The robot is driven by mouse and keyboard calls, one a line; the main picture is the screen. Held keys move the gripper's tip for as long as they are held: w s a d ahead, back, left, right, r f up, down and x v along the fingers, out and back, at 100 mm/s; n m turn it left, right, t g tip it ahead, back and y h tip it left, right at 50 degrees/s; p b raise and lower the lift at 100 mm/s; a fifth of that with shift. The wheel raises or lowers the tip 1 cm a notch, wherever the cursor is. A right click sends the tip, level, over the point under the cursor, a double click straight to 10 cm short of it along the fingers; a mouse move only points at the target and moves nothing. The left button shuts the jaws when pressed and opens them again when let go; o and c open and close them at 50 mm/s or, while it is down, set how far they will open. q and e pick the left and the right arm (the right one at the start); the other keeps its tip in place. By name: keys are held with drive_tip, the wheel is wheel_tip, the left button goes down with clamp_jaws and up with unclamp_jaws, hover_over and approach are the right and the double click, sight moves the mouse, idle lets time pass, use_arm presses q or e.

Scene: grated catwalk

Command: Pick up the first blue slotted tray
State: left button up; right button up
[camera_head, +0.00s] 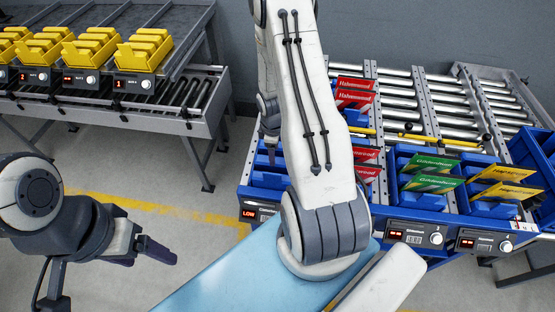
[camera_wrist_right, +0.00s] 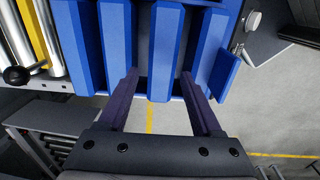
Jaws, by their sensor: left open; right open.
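The first blue slotted tray (camera_head: 266,180) sits at the left end of the roller rack, mostly hidden behind my right arm. In the right wrist view the blue slotted tray (camera_wrist_right: 166,50) fills the top, with raised ribs and dark slots; no cards show in them. My right gripper (camera_wrist_right: 162,78) is open, its two dark fingers apart at the tray's near edge, one on each side of a middle rib. I cannot tell whether they touch it. My left gripper (camera_head: 152,252) is open and empty over the floor at the lower left.
Other blue trays with red, green (camera_head: 431,174) and yellow (camera_head: 500,190) cards stand to the right on the rack. Control boxes (camera_head: 415,234) line its front. Yellow bins (camera_head: 143,50) stand on another rack (camera_head: 130,115) at upper left. Floor between the racks is clear.

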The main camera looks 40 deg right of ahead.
drive_tip(key=shift+f, duration=0.8)
wheel_tip(320, 180, down, 5)
drive_tip(key=b, duration=0.3)
drive_tip(key=shift+r, duration=0.1)
clamp_jaws()
